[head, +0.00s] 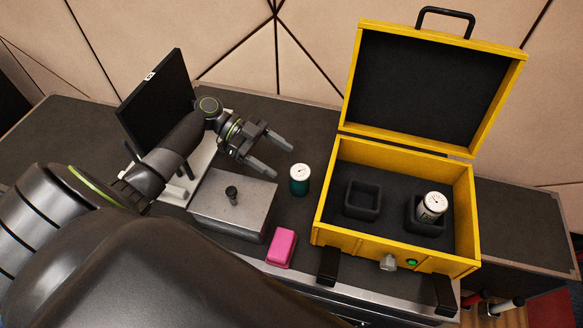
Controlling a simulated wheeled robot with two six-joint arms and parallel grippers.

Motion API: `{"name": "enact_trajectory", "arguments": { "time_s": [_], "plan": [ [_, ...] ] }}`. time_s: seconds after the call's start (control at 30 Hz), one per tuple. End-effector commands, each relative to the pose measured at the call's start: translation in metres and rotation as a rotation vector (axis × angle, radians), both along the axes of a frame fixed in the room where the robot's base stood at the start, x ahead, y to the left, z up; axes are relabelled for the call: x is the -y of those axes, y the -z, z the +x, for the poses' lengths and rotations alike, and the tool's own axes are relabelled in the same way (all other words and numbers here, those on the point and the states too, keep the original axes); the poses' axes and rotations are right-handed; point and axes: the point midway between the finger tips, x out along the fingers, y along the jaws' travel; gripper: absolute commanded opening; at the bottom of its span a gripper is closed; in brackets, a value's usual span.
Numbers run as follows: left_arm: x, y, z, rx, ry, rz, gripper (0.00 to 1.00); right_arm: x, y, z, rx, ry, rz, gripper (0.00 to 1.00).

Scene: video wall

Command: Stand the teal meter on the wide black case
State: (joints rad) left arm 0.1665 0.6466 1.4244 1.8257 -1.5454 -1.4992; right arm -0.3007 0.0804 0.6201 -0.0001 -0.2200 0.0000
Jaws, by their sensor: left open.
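The teal meter (300,180) stands upright, its pale round dial facing up, on the dark top of a wide black case (313,118) with metal edging. It is between the grey metal box and the open yellow case. My left gripper (281,160) is open and empty. Its two fingers point toward the meter from the upper left, with the fingertips close to it and not around it. I cannot tell the exact gap or height. My right gripper is not in view.
The yellow case (327,195) stands open at right, with a white meter (432,207) in one holder and an empty holder (362,199). A grey metal box (225,215) with a black knob, a pink block (281,247) and a black screen (155,98) stand near my left arm.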

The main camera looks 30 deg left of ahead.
Motion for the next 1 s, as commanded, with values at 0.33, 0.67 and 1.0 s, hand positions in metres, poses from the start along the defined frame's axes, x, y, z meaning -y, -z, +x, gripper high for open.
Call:
{"name": "enact_trajectory", "arguments": {
  "time_s": [0.33,0.67,1.0],
  "plan": [
    [-0.04,-0.016,-0.004,0.001,0.0,0.001,0.7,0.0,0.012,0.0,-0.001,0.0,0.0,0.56],
    [-0.043,-0.018,-0.004,0.001,0.0,-0.001,0.7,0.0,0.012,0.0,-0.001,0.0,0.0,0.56],
    [-0.043,-0.019,-0.004,0.001,0.0,-0.001,0.7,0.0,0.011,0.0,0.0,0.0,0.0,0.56]
  ]
}}
